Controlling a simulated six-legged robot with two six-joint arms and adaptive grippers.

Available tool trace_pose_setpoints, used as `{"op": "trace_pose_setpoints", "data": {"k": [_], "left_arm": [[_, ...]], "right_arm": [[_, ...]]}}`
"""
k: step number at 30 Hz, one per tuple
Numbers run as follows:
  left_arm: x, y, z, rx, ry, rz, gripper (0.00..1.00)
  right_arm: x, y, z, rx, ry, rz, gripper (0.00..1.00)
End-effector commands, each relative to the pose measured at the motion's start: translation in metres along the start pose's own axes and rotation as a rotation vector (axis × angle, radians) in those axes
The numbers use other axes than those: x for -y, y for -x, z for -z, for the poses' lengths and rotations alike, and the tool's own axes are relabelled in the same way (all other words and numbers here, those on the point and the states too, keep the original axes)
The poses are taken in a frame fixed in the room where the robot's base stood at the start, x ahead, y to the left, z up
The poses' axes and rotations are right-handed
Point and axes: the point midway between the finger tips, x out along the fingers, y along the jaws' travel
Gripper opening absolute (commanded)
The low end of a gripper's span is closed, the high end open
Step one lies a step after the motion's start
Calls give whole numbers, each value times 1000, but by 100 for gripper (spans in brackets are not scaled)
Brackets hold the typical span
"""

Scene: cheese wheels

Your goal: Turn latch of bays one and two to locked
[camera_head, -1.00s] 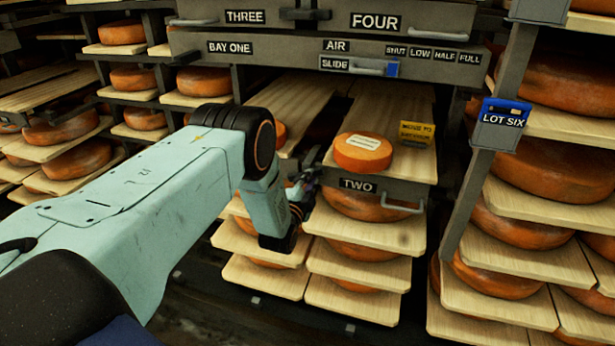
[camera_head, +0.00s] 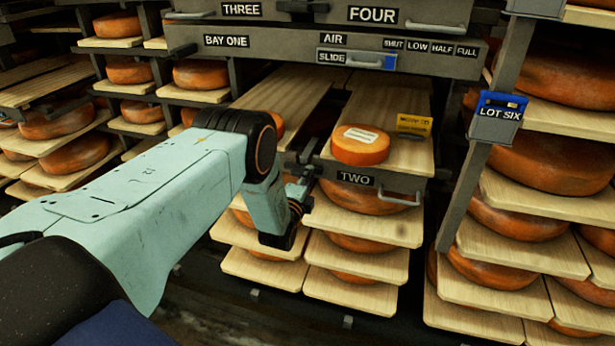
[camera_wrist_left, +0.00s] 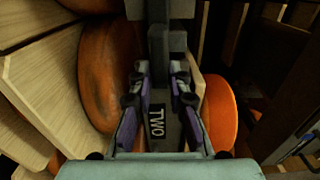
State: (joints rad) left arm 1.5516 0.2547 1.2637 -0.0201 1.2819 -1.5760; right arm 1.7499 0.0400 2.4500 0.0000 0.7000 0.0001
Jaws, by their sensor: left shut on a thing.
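Bay two's front bar carries the TWO label (camera_head: 355,178), left of its pale handle (camera_head: 399,197). My left gripper (camera_head: 301,184) is at the left end of this bar. In the left wrist view the gripper (camera_wrist_left: 160,100) has its two purple-grey fingers shut on a dark grey part (camera_wrist_left: 158,45), seemingly bay two's latch. The TWO label shows sideways between the fingers. The fingers partly hide the held part, and I cannot read its position. The BAY ONE label (camera_head: 227,41) is on the upper beam. I cannot make out bay one's latch clearly. My right gripper is out of view.
An orange cheese wheel (camera_head: 360,145) and a yellow sign (camera_head: 414,124) sit on bay two's board. Above is the AIR slide (camera_head: 356,60) with its blue end. A post with a LOT SIX tag (camera_head: 500,112) stands at right. Loaded cheese shelves crowd both sides.

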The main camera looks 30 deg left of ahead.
Motion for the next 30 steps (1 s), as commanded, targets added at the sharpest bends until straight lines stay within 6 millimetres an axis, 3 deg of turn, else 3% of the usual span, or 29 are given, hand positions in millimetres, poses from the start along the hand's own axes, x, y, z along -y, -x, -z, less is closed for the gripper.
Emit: {"op": "trace_pose_setpoints", "data": {"k": [8,9,17,26,30], "left_arm": [[2,-1,-1,2,-1,4,0],[2,-1,-1,2,-1,4,18],[1,-1,0,1,0,2,40],[0,1,0,1,1,0,40],[0,10,0,1,1,-1,40]], "right_arm": [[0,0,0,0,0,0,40],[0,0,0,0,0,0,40],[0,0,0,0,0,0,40],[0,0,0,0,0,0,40],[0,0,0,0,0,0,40]]}}
